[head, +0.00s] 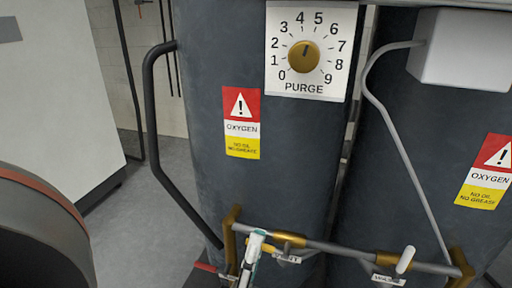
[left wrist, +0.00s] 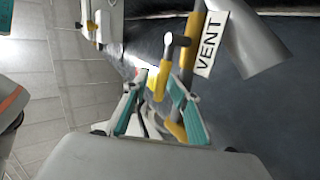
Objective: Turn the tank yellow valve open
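Two dark blue-grey tanks (head: 207,60) stand side by side in the head view. A grey pipe (head: 335,247) with yellow-brass fittings crosses low in front of them. The fitting (head: 288,240) at the VENT label is yellow-brass. My left gripper (head: 256,240) is at the pipe's left end, beside that fitting. In the left wrist view, the left gripper (left wrist: 160,84) has its teal-padded fingers apart. A yellow valve part (left wrist: 163,79) lies between or just beyond the fingertips; I cannot tell if they touch it. The VENT label (left wrist: 209,44) is right of it. My right gripper is not in view.
A PURGE dial (head: 304,56) is on the left tank. A second valve with a white handle (head: 405,260) sits on the pipe at right. A black curved pipe (head: 150,110) runs down the left. A pale cabinet (head: 55,100) stands at left, with floor between.

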